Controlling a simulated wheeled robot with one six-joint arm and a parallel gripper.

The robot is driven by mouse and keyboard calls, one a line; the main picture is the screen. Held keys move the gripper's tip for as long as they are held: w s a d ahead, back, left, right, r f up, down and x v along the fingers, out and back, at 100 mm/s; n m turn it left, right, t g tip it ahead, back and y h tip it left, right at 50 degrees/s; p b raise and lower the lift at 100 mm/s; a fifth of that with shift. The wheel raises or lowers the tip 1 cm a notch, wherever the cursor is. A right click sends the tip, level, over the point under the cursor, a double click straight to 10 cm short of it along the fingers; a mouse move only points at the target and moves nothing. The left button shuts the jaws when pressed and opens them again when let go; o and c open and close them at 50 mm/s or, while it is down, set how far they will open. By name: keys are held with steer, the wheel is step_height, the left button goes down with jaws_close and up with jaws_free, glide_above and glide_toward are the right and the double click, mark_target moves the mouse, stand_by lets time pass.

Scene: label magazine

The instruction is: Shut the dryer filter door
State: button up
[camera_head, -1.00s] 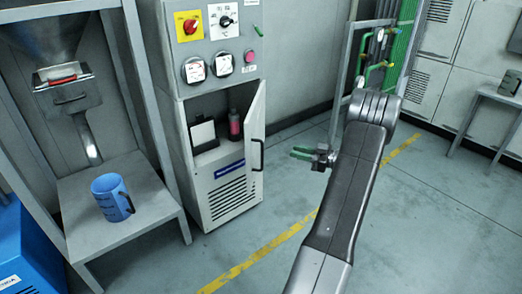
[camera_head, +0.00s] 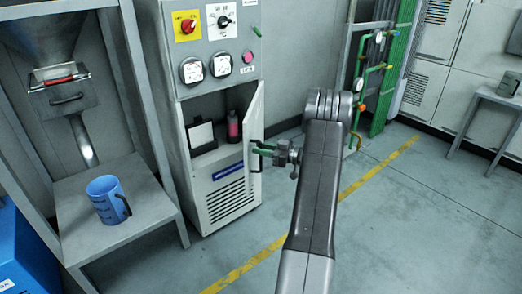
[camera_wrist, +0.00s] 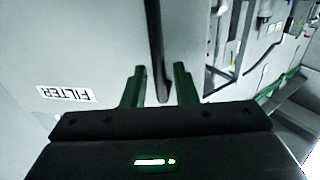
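The dryer filter door (camera_head: 256,112) stands open on the lower part of the grey cabinet, hinged on the right side of the opening. Its dark bar handle (camera_head: 256,158) is on the outer face. My gripper (camera_head: 256,147) is at the handle, with green fingers pointing left. In the wrist view the door (camera_wrist: 85,45) carries a FILTER label (camera_wrist: 66,94), seen upside down. Contact cannot be told.
Inside the cabinet are a pink-red bottle (camera_head: 233,126) and a white-fronted box (camera_head: 201,136). A blue mug (camera_head: 106,199) stands on the grey stand (camera_head: 150,213) at left. Green pipes (camera_head: 385,80) rise at back right. The floor right of the door is clear.

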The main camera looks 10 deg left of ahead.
steer(key=shift+a, duration=0.25)
jaws_close()
steer(key=w+a+m+t+h+b, duration=0.2)
steer(key=a+m+t+b, duration=0.1)
steer(key=a, duration=1)
steer(key=w+a+m+t+h+b, duration=0.2)
steer(key=a+m+t+b, duration=0.2)
steer(key=a, duration=0.9)
steer(key=t+b, duration=0.1)
steer(key=t, duration=0.2)
steer(key=shift+w+a+r+h, duration=0.15)
steer(key=shift+w+a+h, duration=0.05)
steer(key=shift+a+h, duration=0.1)
